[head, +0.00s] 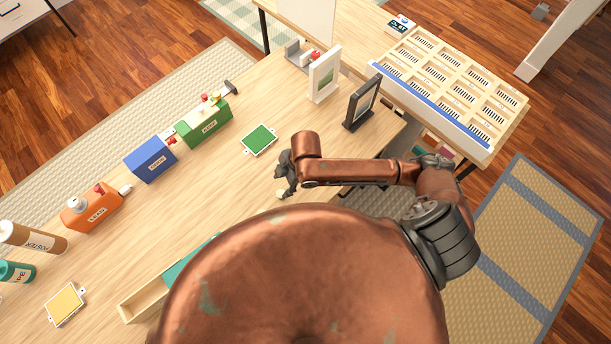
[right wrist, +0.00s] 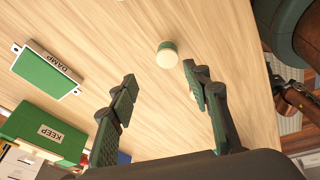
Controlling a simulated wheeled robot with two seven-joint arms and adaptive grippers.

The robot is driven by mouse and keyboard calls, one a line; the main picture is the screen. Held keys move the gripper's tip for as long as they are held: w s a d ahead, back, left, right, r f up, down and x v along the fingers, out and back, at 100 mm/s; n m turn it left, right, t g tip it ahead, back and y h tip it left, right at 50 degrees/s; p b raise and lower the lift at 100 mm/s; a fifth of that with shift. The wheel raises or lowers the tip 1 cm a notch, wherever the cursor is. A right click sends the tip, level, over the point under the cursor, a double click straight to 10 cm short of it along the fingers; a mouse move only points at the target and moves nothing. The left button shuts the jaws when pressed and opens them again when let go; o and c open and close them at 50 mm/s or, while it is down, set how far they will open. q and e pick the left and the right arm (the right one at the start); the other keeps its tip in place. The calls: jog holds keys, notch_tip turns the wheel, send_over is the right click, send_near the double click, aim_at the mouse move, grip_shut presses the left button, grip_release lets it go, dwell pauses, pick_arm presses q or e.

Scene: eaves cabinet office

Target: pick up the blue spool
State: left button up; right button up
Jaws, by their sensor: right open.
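I see no clearly blue spool in either view. A small round piece with a cream top and green side (right wrist: 167,54) stands on the table in the right wrist view, beyond and between my fingertips. Another small pale thing is mostly hidden behind the right-hand finger there. My right gripper (head: 287,175) is over the table in the head view, pointing down, with a small pale piece (head: 281,194) beside its tips. In the right wrist view the gripper (right wrist: 159,74) is open, with nothing between its fingers. My left gripper is not in view.
Two picture frames, one white (head: 324,75) and one black (head: 362,103), stand behind, near a compartment tray (head: 450,82). My body hides the near table.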

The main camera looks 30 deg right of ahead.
jog(key=w+d+n+h, duration=0.1)
jog(key=d, duration=0.2)
jog(key=d+n+g+h, duration=0.1)
jog(key=d, duration=0.2)
jog(key=w+d+h, duration=0.1)
jog(key=d, duration=0.2)
jog(key=shift+w+d+r+n, duration=0.15)
jog(key=shift+w+r+n, duration=0.1)
jog(key=shift+w+n, duration=0.15)
jog(key=shift+d+f, duration=0.15)
jog(key=shift+d, duration=0.1)
jog(key=f, duration=0.7)
jog(key=shift+s+a+f+b, duration=0.15)
jog(key=shift+s+f+b, duration=0.1)
jog(key=shift+b, duration=0.1)
jog(key=c, duration=1)
